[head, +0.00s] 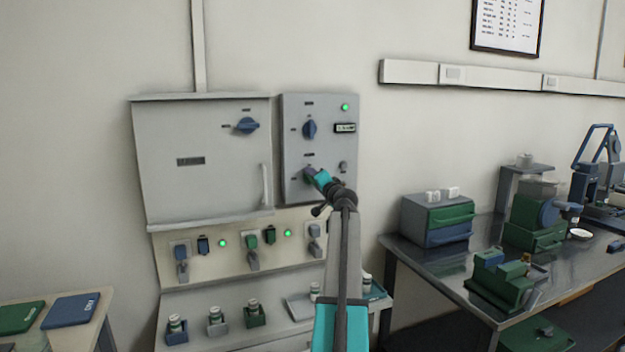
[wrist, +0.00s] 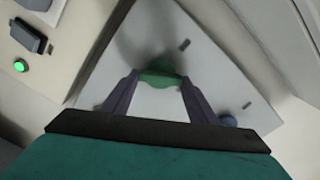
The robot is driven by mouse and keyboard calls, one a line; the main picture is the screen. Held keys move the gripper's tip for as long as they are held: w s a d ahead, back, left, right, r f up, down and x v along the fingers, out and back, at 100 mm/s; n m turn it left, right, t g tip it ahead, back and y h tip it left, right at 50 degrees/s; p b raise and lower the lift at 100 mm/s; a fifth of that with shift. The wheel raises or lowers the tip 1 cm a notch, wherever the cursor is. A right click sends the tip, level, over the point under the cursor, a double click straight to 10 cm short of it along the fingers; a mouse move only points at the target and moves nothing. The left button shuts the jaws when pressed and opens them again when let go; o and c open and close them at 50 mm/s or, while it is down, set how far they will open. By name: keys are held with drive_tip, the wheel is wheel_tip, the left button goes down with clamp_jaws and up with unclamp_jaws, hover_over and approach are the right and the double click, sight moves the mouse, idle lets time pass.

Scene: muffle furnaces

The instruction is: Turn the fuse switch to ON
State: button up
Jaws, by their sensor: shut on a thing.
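A grey control panel (head: 290,106) hangs on the wall right of a larger grey cabinet. In the wrist view, a green rotary knob (wrist: 160,74) on this panel sits between the two fingers of my gripper (wrist: 158,80). The gripper is shut on it. In the head view my gripper (head: 311,175) reaches the lower part of the panel and mostly hides this knob. A blue rotary knob (head: 309,129) is above it, with a lit green lamp (head: 345,107) and a small display (head: 345,128) at the right. The labels are too small to read.
The grey cabinet (head: 195,185) at the left has its own blue knob (head: 247,125) and a vertical handle. Below are several small switches and green lamps. A steel bench (head: 440,270) with green and blue equipment stands at the right.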

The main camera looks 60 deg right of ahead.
drive_tip(key=m+p, duration=0.1)
drive_tip(key=m, duration=0.2)
drive_tip(key=m+p, duration=0.2)
drive_tip(key=m, duration=0.1)
drive_tip(key=shift+w+r, duration=0.15)
drive_tip(key=shift+w, duration=0.05)
drive_tip(key=shift+m, duration=0.3)
drive_tip(key=o, duration=1)
drive_tip(key=shift+o, duration=0.2)
drive_tip(key=shift+f, duration=0.2)
drive_tip(key=shift+s, duration=0.15)
